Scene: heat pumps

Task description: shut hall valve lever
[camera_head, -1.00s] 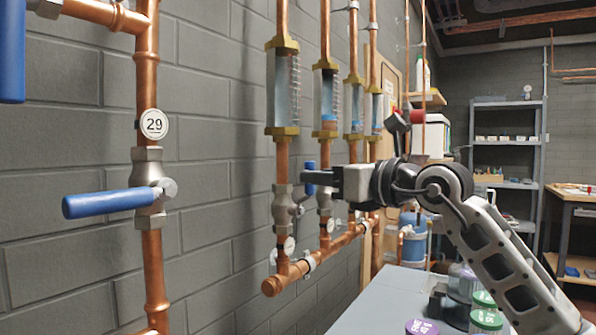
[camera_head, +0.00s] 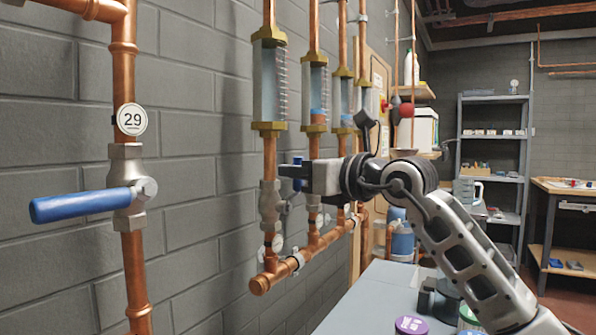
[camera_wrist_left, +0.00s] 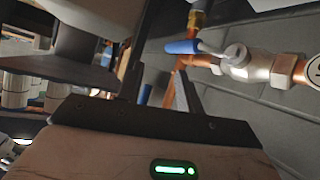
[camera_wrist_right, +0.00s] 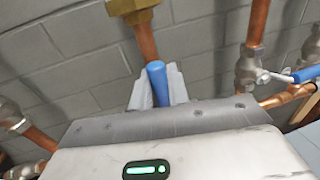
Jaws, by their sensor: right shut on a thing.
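Valve 29 (camera_head: 127,185) is nearest on the left, its blue lever (camera_head: 80,204) sticking out roughly level, across the upright copper pipe. Further along the wall, a grey valve (camera_head: 270,205) sits on the pipe below the first flow meter. My right gripper (camera_head: 290,175) is beside this valve, shut on a blue lever (camera_head: 297,165) that shows a little above the fingers. The lever also shows in the right wrist view (camera_wrist_right: 157,80), near the middle.
Several flow meters (camera_head: 269,85) stand in a row above a low copper manifold (camera_head: 290,268) along the block wall. A grey bench top (camera_head: 370,300) with capped jars (camera_head: 411,325) lies below my right arm. A shelf rack (camera_head: 495,150) stands at the back.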

